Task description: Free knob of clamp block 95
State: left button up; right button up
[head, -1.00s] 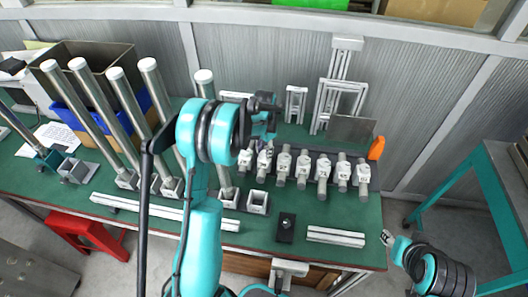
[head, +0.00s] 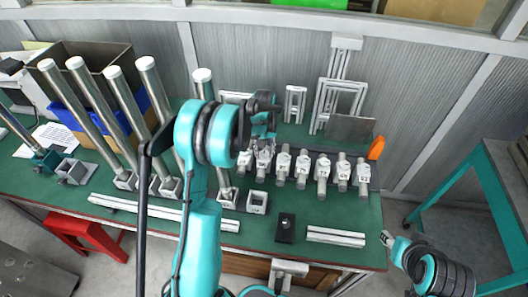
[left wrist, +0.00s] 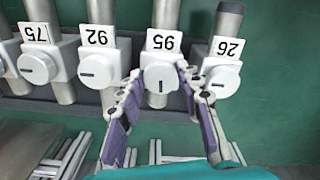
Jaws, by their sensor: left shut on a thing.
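Clamp block 95 (left wrist: 160,62) is a white block with a number label, on a grey tube in a row of like blocks. Its round knob (left wrist: 160,80) has a dark mark pointing up and down in the left wrist view. My left gripper (left wrist: 160,75) has its two fingers on either side of this knob, shut on it. In the head view the left gripper (head: 264,138) is at the left end of the row, partly hidden by its own arm. My right gripper (head: 387,239) is off the table's right front edge; its fingers are too small to judge.
Blocks 92 (left wrist: 100,62) and 26 (left wrist: 222,73) stand close on both sides of block 95. Tall steel tubes (head: 130,95) stand at the left. A black box (head: 286,228) and white bars (head: 335,237) lie in front. An orange piece (head: 376,148) is at the right.

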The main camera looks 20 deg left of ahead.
aim_at(265, 153)
pick_arm(q)
jog(key=n, duration=0.4)
jog(key=shift+n, duration=0.3)
jog(key=n, duration=0.3)
jog(key=shift+w+d+n, duration=0.1)
jog(key=shift+n, duration=0.3)
jog(key=n, duration=0.4)
jog(key=shift+w, duration=0.1)
jog(key=shift+n, duration=2.1)
jog(key=o, duration=1.2)
jog(key=shift+c, duration=0.2)
jog(key=shift+r, duration=0.1)
notch_tip(265, 153, up, 12)
